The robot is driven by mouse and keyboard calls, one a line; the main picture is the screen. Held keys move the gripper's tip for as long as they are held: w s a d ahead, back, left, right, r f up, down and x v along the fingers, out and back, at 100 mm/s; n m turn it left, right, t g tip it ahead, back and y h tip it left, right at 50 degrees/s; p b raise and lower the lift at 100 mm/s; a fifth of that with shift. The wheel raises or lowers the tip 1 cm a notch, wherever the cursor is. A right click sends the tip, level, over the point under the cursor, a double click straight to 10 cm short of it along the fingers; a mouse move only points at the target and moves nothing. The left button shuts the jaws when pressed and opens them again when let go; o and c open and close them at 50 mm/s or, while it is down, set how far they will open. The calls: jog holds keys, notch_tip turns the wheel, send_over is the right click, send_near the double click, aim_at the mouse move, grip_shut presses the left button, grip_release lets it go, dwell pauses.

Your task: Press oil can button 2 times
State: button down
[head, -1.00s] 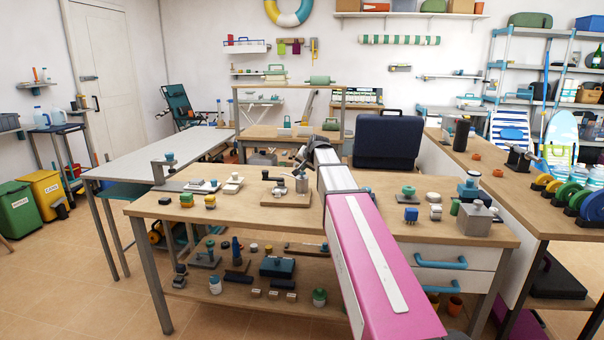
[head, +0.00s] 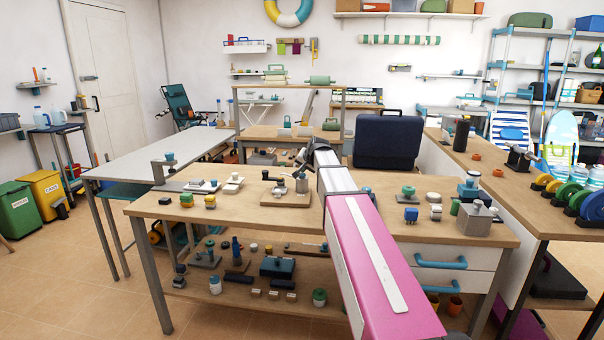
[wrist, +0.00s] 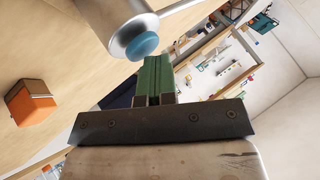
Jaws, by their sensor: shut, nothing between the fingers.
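A grey metal cylinder with a round blue button (wrist: 143,45) on its end shows at the top of the wrist view; I take it for the oil can. In the head view a small grey can (head: 302,184) stands on a wooden board on the workbench, just left of my arm; it appears to be the same thing. My gripper (wrist: 155,80) shows green fingers, shut together and empty, close beside the button in the wrist view. In the head view my gripper (head: 303,157) is small, dark and just above the can. I cannot tell whether the fingers touch the button.
A crank handle (head: 278,189) shares the board. The workbench (head: 240,220) has small parts at left and a grey block (head: 477,222) at right. A dark blue case (head: 388,140) stands behind. An orange block (wrist: 30,103) lies at left in the wrist view.

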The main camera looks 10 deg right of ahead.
aim_at(303, 174)
jog(key=shift+r, duration=1.15)
notch_tip(303, 174, up, 5)
dwell(0.4)
dwell(0.5)
